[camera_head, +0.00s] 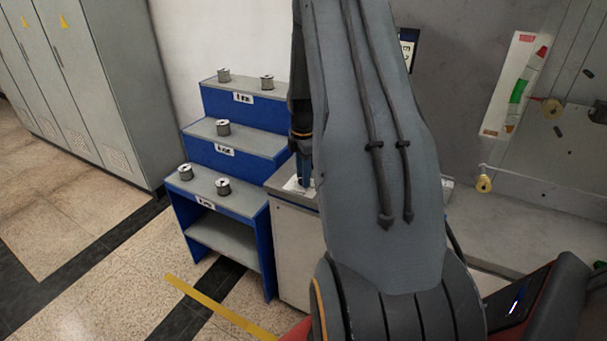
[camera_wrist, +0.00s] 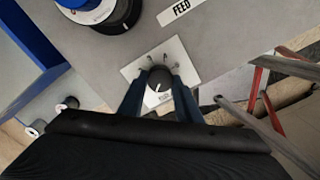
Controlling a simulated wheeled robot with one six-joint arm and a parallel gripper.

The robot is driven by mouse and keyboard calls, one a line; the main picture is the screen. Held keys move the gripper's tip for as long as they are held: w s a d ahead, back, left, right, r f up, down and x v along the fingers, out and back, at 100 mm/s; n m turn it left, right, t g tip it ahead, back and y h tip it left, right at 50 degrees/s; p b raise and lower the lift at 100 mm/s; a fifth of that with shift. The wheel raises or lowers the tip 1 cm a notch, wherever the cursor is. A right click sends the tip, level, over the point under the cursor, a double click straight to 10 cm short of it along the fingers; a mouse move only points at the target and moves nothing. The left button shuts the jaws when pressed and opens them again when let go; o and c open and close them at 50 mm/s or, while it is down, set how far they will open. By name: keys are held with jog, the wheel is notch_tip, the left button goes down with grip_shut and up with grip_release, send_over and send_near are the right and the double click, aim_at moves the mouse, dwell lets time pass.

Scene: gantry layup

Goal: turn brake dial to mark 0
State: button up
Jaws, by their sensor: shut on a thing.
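The brake dial (camera_wrist: 158,86) is a dark round knob with a pale pointer line, on a square white plate (camera_wrist: 188,58) in the wrist view. A small label, too small to read, lies on its near side. Marks on the plate by the fingertips are too small to read. My gripper (camera_wrist: 159,70) reaches down over the dial, with one finger on each side, shut on it. In the head view my arm hides the dial, and only a bit of the gripper (camera_head: 303,172) shows beside it.
A blue stepped rack (camera_head: 240,105) with several spools stands left of the grey cabinet (camera_head: 293,250). In the wrist view a large black-and-white spool (camera_wrist: 112,14) and a FEED label (camera_wrist: 180,10) lie beyond the dial. Red and grey bars (camera_wrist: 262,95) stand at right.

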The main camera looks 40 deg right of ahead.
jog(key=shift+n, duration=0.7)
jog(key=o, duration=1.1)
jog(key=shift+c, duration=0.2)
jog(key=shift+r, duration=0.1)
notch_tip(320, 180, up, 8)
jog(key=shift+f+b, duration=0.15)
jog(key=shift+b, duration=0.9)
jog(key=shift+a, duration=0.1)
